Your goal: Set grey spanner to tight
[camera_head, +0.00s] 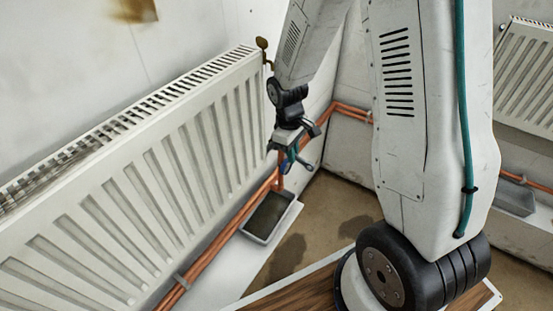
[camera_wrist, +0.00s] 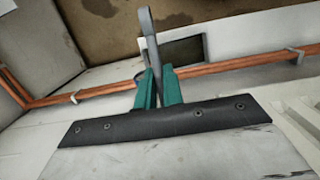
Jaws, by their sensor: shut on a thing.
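My gripper (camera_wrist: 158,78) has teal fingers and is shut on the grey spanner (camera_wrist: 149,35). In the wrist view the spanner's grey bar runs up from between the fingers to the top of the picture. In the head view my gripper (camera_head: 288,158) hangs beside the right end of the white radiator (camera_head: 140,180), in front of the copper pipes. The spanner is small and hard to make out there. Which nut or fitting the spanner sits on, if any, is hidden, and no mark for tight shows clearly.
Copper pipes (camera_head: 215,242) run low along the wall, with a dark drip tray (camera_head: 248,235) beside them on the floor. A brass-coloured valve (camera_head: 264,45) tops the radiator's end. Another radiator (camera_head: 525,75) is at the right. Brown floor (camera_head: 325,215) lies open between.

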